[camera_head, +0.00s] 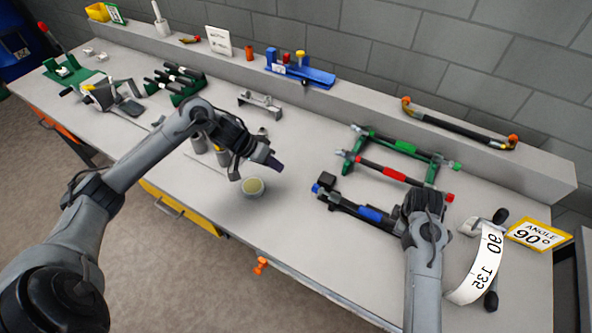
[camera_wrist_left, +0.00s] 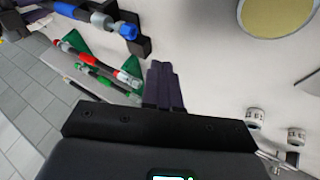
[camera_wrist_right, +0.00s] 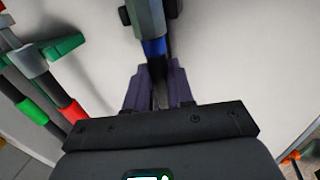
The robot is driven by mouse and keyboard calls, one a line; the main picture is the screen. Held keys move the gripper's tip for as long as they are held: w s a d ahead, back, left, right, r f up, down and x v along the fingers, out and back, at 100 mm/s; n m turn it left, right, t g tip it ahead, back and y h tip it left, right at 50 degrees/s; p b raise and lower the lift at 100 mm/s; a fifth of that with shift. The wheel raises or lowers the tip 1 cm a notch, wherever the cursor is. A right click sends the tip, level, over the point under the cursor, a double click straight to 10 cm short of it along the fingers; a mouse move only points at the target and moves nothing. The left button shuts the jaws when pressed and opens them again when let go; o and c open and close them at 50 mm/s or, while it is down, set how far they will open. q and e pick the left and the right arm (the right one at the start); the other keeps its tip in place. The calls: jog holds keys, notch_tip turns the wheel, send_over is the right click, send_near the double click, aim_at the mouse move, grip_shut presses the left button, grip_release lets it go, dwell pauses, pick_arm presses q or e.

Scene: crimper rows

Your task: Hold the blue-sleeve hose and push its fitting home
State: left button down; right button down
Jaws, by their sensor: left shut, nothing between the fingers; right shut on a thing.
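The blue-sleeve hose (camera_head: 371,214) lies near the front of the bench, right of centre. A blue fitting (camera_wrist_left: 128,30) shows at its left end beside a black block (camera_head: 326,182); I cannot tell how deep it sits. My right gripper (camera_wrist_right: 158,82) is shut on the hose beside the blue sleeve (camera_wrist_right: 153,48); its arm hides the hose's right part in the head view. My left gripper (camera_head: 277,165) is shut and empty above the bench, left of the black block and apart from the hose. Its closed fingers also show in the left wrist view (camera_wrist_left: 163,85).
A green rack (camera_head: 431,172) behind holds green-sleeve (camera_head: 385,143) and red-sleeve (camera_head: 381,171) hoses. A curved white scale (camera_head: 482,268) and a yellow angle sign (camera_head: 538,235) are at right. A raised ledge runs behind.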

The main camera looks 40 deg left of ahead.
aim_at(315, 188)
pick_arm(q)
jog(key=x, duration=0.9)
jog(key=shift+d, duration=0.1)
jog(key=shift+w+d+r, duration=0.1)
jog(key=shift+w+d, duration=0.1)
jog(key=shift+d, duration=0.9)
jog(key=shift+w+d, duration=0.2)
jog(key=shift+d, duration=0.6)
jog(key=shift+w+d, duration=0.2)
jog(key=shift+d, duration=0.6)
jog(key=shift+w+d, duration=0.2)
jog(key=shift+d, duration=0.6)
pick_arm(e)
jog(key=shift+a+f, duration=0.1)
jog(key=shift+s, duration=0.1)
